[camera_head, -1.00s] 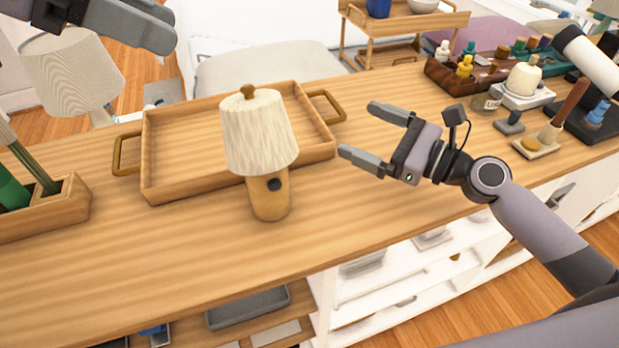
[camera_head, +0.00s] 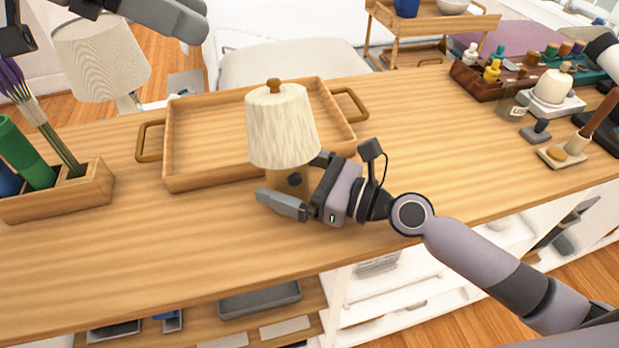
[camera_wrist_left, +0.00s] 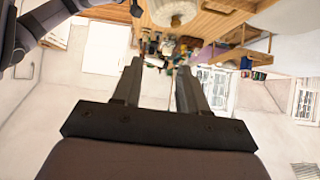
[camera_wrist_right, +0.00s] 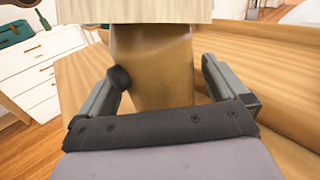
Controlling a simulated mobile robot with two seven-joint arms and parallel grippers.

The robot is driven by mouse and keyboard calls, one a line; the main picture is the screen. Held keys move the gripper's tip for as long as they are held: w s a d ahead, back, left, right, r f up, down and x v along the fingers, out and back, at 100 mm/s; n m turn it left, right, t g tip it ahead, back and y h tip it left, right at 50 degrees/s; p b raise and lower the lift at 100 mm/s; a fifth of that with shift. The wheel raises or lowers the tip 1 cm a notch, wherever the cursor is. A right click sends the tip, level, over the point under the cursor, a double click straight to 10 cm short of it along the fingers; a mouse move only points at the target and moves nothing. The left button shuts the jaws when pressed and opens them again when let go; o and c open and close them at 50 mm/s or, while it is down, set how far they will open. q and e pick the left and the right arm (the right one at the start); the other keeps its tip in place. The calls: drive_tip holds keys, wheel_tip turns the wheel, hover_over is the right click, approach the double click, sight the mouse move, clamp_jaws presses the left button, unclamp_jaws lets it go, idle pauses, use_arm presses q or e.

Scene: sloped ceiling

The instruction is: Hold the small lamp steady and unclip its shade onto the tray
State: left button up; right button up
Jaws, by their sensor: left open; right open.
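The small lamp stands upright on the wooden counter, its cream shade (camera_head: 283,128) on top with a wooden knob. Its wooden base (camera_head: 284,180) is partly hidden behind my right gripper. My right gripper (camera_head: 300,180) is open, with its fingers on either side of the base below the shade. The right wrist view shows the base (camera_wrist_right: 152,70) between the two fingers, with a dark knob on it. The wooden tray (camera_head: 178,150) lies just behind the lamp and is empty. My left gripper (camera_wrist_left: 160,85) is open and empty, raised at the upper left of the head view.
A wooden holder (camera_head: 90,195) with brushes and a green tube stands at the left. A larger lamp (camera_head: 100,60) is behind the counter. Bottles in a dark rack (camera_head: 480,80) and a glass jar stand at the right. The counter's front is clear.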

drive_tip(key=shift+w+a, duration=0.2)
drive_tip(key=shift+a, duration=0.2)
drive_tip(key=c, duration=1.2)
use_arm(q)
drive_tip(key=o, duration=0.9)
drive_tip(key=shift+c, duration=0.2)
use_arm(e)
drive_tip(key=shift+c, duration=0.5)
use_arm(q)
drive_tip(key=shift+o, duration=1.1)
drive_tip(key=shift+d+f+n, duration=0.15)
drive_tip(key=shift+d+n, duration=0.1)
drive_tip(key=shift+n, duration=0.05)
drive_tip(key=n+t+y, duration=0.1)
drive_tip(key=n+y, duration=0.5)
drive_tip(key=n, duration=0.3)
approach(277, 91)
drive_tip(key=shift+w+f, duration=0.4)
drive_tip(key=shift+w, duration=0.2)
drive_tip(key=shift+n, duration=0.4)
drive_tip(key=x, duration=1.2)
drive_tip(key=shift+f, duration=0.1)
